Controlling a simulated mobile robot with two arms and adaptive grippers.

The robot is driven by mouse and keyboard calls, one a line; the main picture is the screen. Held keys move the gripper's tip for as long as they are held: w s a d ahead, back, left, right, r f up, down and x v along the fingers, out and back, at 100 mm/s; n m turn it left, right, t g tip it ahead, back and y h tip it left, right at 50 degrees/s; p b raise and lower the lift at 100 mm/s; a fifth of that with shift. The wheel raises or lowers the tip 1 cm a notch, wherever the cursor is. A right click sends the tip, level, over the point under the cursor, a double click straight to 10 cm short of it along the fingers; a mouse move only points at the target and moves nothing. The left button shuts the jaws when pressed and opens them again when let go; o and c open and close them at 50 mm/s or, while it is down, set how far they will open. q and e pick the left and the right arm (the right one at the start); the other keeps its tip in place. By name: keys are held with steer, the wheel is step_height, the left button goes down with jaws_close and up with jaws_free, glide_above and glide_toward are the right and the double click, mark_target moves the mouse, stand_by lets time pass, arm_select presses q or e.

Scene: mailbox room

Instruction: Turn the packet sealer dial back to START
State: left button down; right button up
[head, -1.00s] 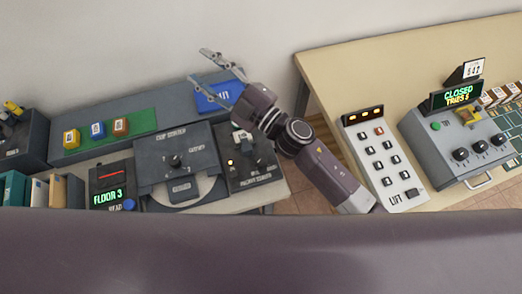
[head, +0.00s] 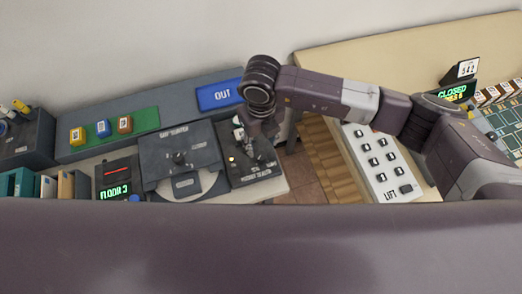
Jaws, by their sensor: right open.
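The packet sealer (head: 258,174) is a dark box at the right end of the left bench, with small lettering along its front edge and a small lit lamp on its left. My right gripper (head: 252,150) is open and points down over the upper part of this box. The dial is mostly hidden by the gripper, so its setting cannot be read. I cannot tell whether the fingers touch it. My left gripper is not in view.
A blue OUT tray (head: 219,95) lies behind. A LIFT button panel (head: 383,165) stands on the right table under my right arm. Wooden flooring shows in the gap between benches.

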mark_target(261, 155)
step_height(261, 155, down, 5)
steer(key=shift+f+p, duration=0.1)
steer(key=shift+p, duration=0.7)
steer(key=shift+f, duration=0.6)
steer(key=c, duration=1.2)
steer(key=shift+o, duration=0.2)
